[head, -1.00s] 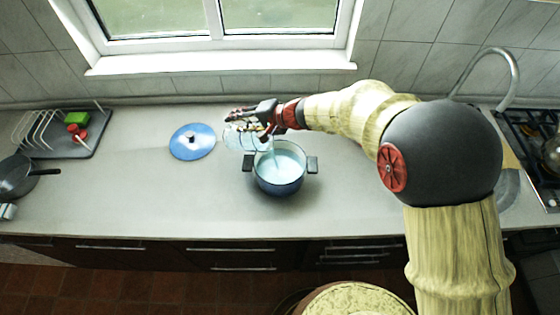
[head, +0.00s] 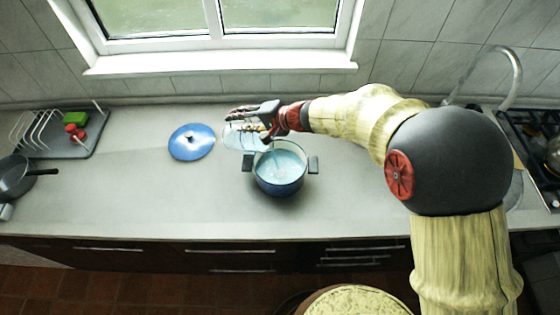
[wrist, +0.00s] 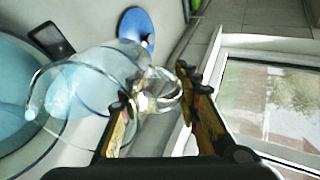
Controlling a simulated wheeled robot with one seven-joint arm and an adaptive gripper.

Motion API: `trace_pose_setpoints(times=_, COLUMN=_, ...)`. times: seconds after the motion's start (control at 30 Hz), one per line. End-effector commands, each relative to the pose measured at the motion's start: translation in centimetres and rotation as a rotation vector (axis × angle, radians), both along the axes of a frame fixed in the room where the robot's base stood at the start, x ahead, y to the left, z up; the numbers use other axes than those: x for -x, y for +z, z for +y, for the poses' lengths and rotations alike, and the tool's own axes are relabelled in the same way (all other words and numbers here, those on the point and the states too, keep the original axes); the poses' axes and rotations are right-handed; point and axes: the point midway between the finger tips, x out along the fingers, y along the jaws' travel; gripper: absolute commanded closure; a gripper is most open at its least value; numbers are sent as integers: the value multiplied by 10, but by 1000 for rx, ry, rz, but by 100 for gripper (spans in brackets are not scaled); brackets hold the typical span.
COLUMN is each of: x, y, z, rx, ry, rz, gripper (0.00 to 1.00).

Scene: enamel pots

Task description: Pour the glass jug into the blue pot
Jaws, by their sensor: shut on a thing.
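The blue pot (head: 279,185) stands upright on the counter with its lid off, and pale blue liquid (head: 280,165) fills part of it. In the wrist view the pot's liquid (wrist: 12,95) shows at the left edge. My gripper (head: 262,116) is shut on the handle of the clear glass jug (head: 238,136). The jug (wrist: 92,80) is tilted, with its mouth over the pot's rim in the wrist view. Some pale blue shows inside the jug near its mouth; how much liquid it holds I cannot tell. My fingers partly hide the handle.
The blue lid (head: 192,142) lies on the counter left of the pot. The counter in front of the pot is clear. The window wall is behind.

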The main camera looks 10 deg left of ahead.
Motion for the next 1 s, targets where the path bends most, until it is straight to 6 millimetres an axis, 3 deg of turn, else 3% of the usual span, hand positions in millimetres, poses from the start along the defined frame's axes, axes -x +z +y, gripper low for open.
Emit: trace_pose_setpoints(times=1.0, x=0, y=3, z=-3, rx=-49, ry=1, rz=-12, gripper=100)
